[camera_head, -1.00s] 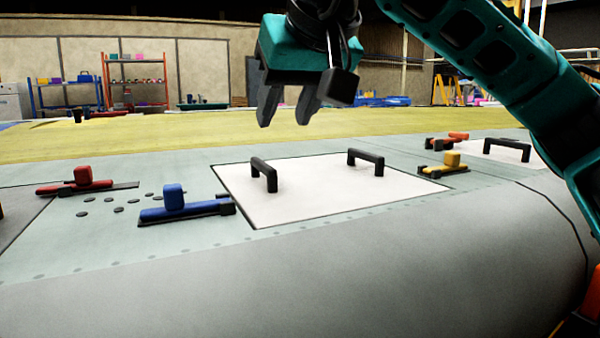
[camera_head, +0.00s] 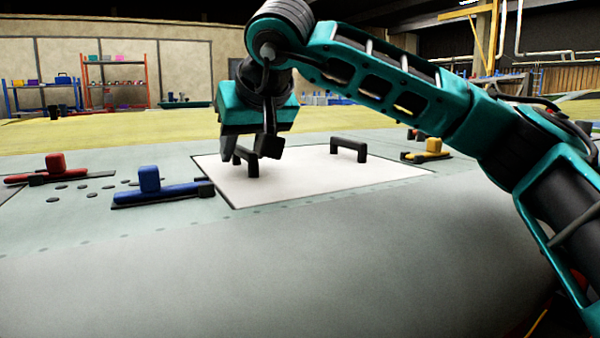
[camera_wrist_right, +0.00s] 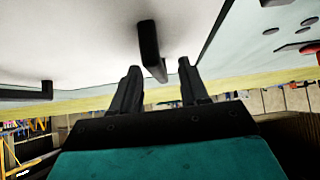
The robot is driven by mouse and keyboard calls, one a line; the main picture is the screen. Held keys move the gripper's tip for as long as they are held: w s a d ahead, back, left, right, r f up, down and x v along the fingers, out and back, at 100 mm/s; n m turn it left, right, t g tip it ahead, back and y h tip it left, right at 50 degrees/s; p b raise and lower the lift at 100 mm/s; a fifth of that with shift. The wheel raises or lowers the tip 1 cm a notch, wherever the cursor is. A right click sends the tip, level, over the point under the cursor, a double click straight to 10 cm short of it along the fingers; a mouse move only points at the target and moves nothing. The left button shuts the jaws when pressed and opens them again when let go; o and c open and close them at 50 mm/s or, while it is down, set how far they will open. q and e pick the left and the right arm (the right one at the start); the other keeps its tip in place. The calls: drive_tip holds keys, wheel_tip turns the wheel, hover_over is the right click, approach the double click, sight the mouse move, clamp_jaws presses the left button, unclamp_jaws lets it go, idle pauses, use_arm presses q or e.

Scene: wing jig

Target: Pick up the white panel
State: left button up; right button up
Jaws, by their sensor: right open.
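The white panel (camera_head: 312,181) lies flat in the wing surface and carries two black handles. The left handle (camera_head: 240,156) is partly hidden behind my right gripper; the right handle (camera_head: 348,148) stands clear. My right gripper (camera_head: 244,162) is open at the left handle, fingers pointing down. In the right wrist view the panel (camera_wrist_right: 90,40) fills the upper part. There the left handle (camera_wrist_right: 151,50) appears in line with the gap between the open fingertips (camera_wrist_right: 158,70); I cannot tell whether they touch. The other handle (camera_wrist_right: 28,92) is at the left. My left gripper is not in view.
A blue clamp (camera_head: 160,192) and a red clamp (camera_head: 48,171) sit left of the panel. A yellow clamp (camera_head: 428,152) sits at its right edge. The grey wing surface (camera_head: 250,270) in front is clear. Shelves (camera_head: 116,82) stand far behind.

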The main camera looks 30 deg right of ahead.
drive_tip(key=shift+w+f, duration=0.4)
drive_tip(key=shift+w, duration=0.05)
clamp_jaws()
drive_tip(key=shift+r, duration=0.15)
